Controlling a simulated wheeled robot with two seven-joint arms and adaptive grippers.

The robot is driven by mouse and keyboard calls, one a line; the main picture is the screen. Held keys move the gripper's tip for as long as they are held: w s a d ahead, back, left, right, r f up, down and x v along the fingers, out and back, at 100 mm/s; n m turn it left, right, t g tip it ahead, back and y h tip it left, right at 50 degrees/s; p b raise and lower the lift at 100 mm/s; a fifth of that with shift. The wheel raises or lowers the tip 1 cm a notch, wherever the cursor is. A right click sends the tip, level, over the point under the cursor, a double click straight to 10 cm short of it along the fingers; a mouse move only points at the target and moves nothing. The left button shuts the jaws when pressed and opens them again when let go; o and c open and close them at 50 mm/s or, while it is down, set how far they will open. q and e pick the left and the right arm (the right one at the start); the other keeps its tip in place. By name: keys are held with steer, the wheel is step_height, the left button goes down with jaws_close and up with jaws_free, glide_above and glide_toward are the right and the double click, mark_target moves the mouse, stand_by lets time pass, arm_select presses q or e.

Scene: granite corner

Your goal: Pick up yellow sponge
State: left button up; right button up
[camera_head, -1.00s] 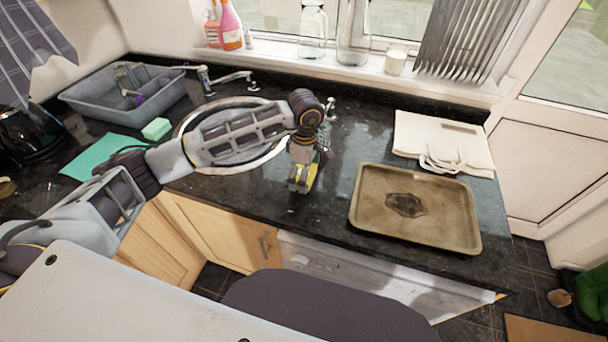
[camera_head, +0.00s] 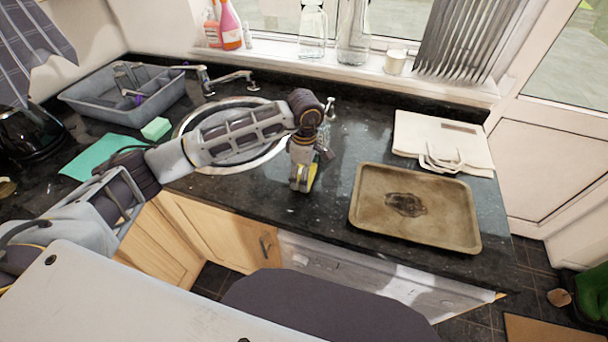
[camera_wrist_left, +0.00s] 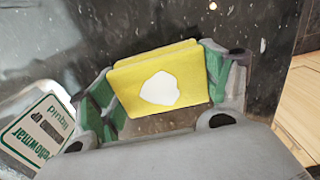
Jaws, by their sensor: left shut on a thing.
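The yellow sponge (camera_wrist_left: 145,78) sits between the two green-padded fingers of my left gripper (camera_wrist_left: 160,100) in the left wrist view. It has a white patch on its face. In the head view my left gripper (camera_head: 303,178) points down over the dark counter, right of the round sink, and is shut on the sponge (camera_head: 312,178). The arm and gripper partly hide the sponge there. I cannot tell whether the sponge touches the counter. My right gripper is not in view.
A brown tray (camera_head: 440,232) lies to the right, with a cream bag (camera_head: 470,150) behind it. The round sink (camera_head: 275,158), a green sponge (camera_head: 156,128), a teal cloth (camera_head: 90,160) and a grey basin (camera_head: 150,103) are to the left. The counter's front edge is close to the gripper.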

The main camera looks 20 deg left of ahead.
arm_select(q)
steer(key=shift+r, duration=0.1)
steer(key=shift+r+b, duration=0.6)
steer(key=shift+r, duration=4.3)
